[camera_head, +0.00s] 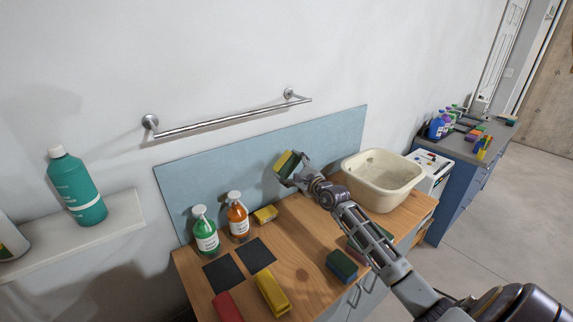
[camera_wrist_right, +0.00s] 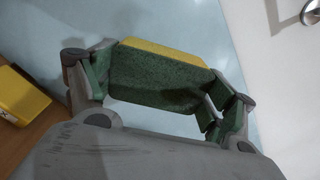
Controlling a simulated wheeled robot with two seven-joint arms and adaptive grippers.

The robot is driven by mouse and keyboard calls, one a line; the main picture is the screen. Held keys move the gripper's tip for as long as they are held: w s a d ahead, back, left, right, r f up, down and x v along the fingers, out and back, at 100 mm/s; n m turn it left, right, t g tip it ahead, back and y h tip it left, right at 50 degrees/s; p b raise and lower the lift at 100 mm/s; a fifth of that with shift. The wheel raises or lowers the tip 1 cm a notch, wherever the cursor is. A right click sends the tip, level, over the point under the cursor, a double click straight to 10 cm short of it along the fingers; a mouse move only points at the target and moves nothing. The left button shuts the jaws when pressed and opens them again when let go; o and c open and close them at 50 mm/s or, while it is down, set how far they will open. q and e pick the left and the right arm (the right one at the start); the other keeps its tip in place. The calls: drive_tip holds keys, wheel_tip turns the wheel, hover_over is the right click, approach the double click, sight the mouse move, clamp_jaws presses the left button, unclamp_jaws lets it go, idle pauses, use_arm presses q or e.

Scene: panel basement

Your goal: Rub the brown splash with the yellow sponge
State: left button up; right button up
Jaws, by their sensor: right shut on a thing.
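My right gripper (camera_head: 288,175) is shut on the yellow sponge (camera_head: 286,161), which has a yellow layer and a dark green layer. The wrist view shows the sponge (camera_wrist_right: 165,78) between the two fingers (camera_wrist_right: 160,85). It is held up at the light blue backsplash panel (camera_head: 330,139), above the back of the wooden worktop. I cannot tell whether it touches the panel. I see no brown splash in either view; the sponge and gripper hide part of the panel. My left gripper is not in view.
A cream basin (camera_head: 382,192) is right of my gripper. A towel rail (camera_head: 230,118) is above.

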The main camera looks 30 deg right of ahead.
drive_tip(key=shift+s, duration=0.5)
drive_tip(key=shift+s+d+p, duration=0.15)
drive_tip(key=shift+s+p, duration=0.1)
drive_tip(key=shift+s, duration=0.45)
drive_tip(key=shift+s+d+p, duration=0.1)
drive_tip(key=shift+s+p, duration=0.1)
drive_tip(key=shift+s, duration=0.5)
drive_tip(key=shift+s, duration=0.1)
